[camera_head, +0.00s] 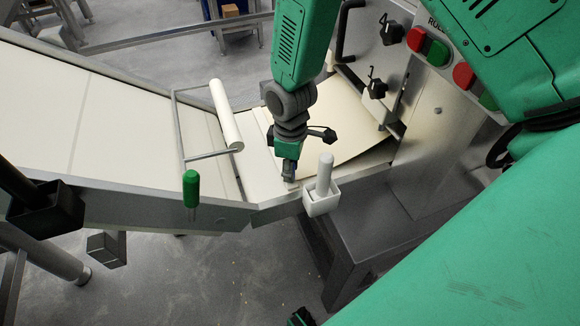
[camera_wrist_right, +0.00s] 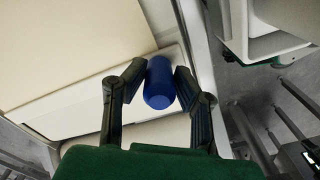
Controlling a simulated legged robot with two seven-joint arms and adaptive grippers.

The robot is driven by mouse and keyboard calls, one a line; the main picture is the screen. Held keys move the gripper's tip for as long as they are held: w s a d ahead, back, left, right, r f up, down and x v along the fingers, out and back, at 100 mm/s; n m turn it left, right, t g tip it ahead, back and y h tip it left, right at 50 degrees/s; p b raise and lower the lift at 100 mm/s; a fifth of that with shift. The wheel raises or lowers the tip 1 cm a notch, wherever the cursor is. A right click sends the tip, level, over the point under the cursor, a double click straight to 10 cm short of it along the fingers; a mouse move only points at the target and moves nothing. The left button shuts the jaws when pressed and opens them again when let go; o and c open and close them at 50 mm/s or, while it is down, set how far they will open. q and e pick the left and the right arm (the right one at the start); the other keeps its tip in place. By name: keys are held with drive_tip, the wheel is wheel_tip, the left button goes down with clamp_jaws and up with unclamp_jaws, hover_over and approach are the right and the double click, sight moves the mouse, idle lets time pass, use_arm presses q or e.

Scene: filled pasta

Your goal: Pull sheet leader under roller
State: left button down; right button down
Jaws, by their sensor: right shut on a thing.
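My right gripper (camera_head: 289,172) reaches down to the near edge of the cream belt. In the right wrist view its fingers (camera_wrist_right: 160,78) are shut on a blue cylindrical grip (camera_wrist_right: 159,84), which lies at the end of a pale strip (camera_wrist_right: 90,97). I take this strip for the sheet leader. A cream sheet (camera_wrist_right: 70,45) lies beside it. The pale roller (camera_head: 226,115) sits in a metal frame across the belt, left of the gripper. In the head view the blue grip is hidden.
A white holder with a rounded post (camera_head: 323,190) stands just right of the gripper at the belt's near edge. A green-handled knob (camera_head: 191,189) stands left. A steel housing with red and green buttons (camera_head: 438,53) rises at right. The left belt (camera_head: 120,110) is clear.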

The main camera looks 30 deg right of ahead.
drive_tip(key=a, duration=0.1)
drive_tip(key=w+a, duration=0.1)
drive_tip(key=a, duration=0.1)
drive_tip(key=a+p, duration=0.1)
drive_tip(key=shift+w+a+r, duration=0.15)
drive_tip(key=shift+w+a, duration=0.1)
drive_tip(key=shift+w, duration=0.05)
drive_tip(key=c, duration=1.5)
unclamp_jaws()
drive_tip(key=shift+d, duration=0.15)
drive_tip(key=shift+o, duration=1)
drive_tip(key=shift+d, duration=0.1)
drive_tip(key=shift+s, duration=0.15)
wheel_tip(320, 180, up, 12)
drive_tip(key=shift+d, duration=0.1)
